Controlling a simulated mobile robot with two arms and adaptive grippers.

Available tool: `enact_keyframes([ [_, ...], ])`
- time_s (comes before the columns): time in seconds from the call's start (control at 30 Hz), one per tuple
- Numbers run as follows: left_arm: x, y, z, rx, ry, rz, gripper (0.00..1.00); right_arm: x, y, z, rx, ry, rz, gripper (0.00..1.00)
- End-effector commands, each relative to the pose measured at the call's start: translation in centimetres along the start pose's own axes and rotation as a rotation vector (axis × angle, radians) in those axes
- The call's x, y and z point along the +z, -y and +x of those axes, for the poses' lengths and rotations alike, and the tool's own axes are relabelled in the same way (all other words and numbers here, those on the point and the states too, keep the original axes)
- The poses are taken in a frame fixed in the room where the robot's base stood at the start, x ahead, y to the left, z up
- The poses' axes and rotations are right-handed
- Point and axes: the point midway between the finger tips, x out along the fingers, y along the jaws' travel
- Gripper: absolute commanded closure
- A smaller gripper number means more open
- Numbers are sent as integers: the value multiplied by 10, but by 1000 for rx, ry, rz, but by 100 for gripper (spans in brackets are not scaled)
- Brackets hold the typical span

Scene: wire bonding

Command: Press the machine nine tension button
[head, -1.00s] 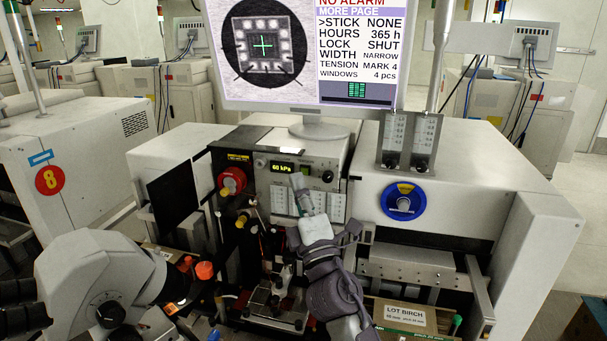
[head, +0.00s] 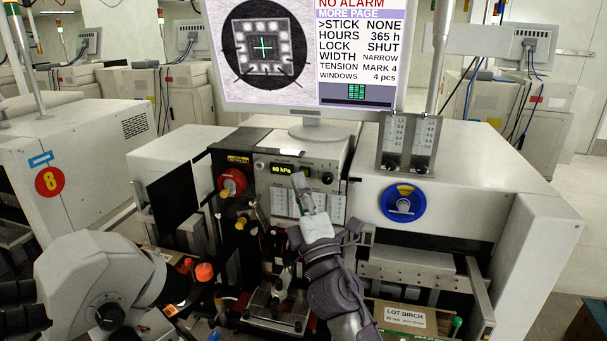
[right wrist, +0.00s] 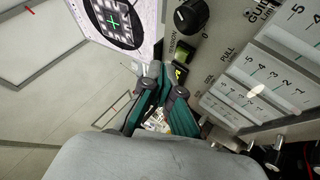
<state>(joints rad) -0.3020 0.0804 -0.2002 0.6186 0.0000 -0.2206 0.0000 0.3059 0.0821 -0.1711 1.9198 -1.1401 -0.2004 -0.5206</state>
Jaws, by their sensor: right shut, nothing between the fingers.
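The grey machine in the middle has a front panel (head: 284,185) with a lit "60 kPa" display (head: 283,169) and a black knob (head: 327,178).
A monitor (head: 310,110) stands on top, reading "TENSION MARK 4". A red knob (head: 232,181) is left of the panel, a blue dial (head: 403,203) to the right. A microscope (head: 100,280) fills the lower left. A carton (head: 405,318) lies lower right.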

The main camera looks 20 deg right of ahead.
Motion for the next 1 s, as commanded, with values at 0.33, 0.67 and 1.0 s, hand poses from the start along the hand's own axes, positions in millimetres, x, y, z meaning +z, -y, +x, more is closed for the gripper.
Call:
enact_keyframes([
  [0.33, -2, 0, 0, 0, -3, 0, 100, 0, 0, 0, 0, 0, 0, 100],
  [0.67, -3, 0, 2, 0, -5, -1, 100, 2, 2, 3, 1, 1, -1, 100],
  [1.0, -3, 0, 2, 0, -5, -1, 100, 5, 4, 6, 0, 0, 0, 100],
])
